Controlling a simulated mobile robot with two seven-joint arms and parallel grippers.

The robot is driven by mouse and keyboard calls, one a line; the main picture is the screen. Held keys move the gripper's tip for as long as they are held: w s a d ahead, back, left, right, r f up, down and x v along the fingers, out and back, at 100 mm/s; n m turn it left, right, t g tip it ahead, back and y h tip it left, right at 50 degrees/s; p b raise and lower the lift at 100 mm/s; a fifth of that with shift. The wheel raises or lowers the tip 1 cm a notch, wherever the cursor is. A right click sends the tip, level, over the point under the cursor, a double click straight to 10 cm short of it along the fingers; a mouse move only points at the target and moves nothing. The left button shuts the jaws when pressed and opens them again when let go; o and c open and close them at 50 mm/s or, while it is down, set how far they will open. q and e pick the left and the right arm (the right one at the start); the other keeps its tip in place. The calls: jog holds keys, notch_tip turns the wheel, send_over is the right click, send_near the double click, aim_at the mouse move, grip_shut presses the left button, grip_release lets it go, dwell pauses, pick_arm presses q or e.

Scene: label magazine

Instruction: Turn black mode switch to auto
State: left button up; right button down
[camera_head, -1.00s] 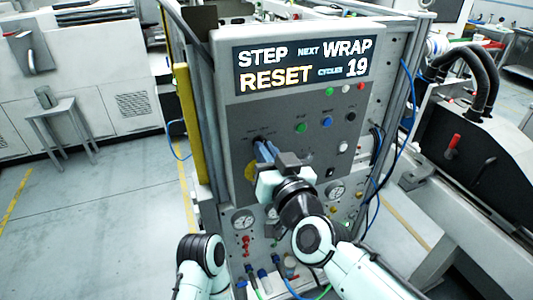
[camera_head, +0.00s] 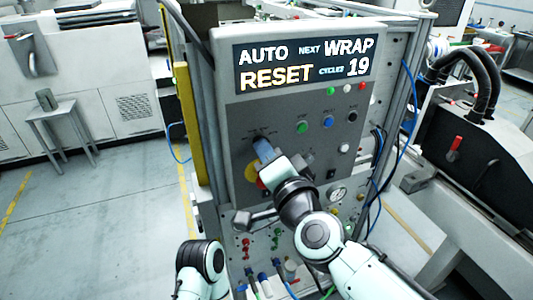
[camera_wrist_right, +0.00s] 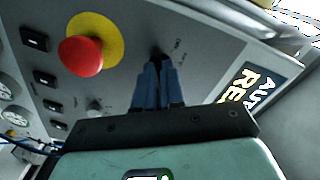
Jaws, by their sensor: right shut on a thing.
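The black mode switch (camera_wrist_right: 160,58) is on the grey panel, mostly hidden behind my right gripper's fingers. My right gripper (camera_head: 262,146) is shut on it at the panel's left side; its blue fingers (camera_wrist_right: 157,85) also show in the right wrist view. The display (camera_head: 305,63) above reads AUTO, RESET, NEXT WRAP and CYCLES 19.
A red emergency button (camera_wrist_right: 80,55) on a yellow disc sits beside the switch, close to my right gripper. Green (camera_head: 302,127), blue (camera_head: 327,122) and black (camera_head: 352,116) buttons are to the right. Gauges, valves and hoses are below.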

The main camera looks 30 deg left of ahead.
jog(key=shift+m, duration=0.6)
jog(key=c, duration=1.2)
grip_release()
jog(key=shift+c, duration=0.2)
jog(key=shift+s+d, duration=0.1)
jog(key=b+v, duration=0.2)
jog(key=v, duration=1.1)
jog(key=shift+d, duration=0.1)
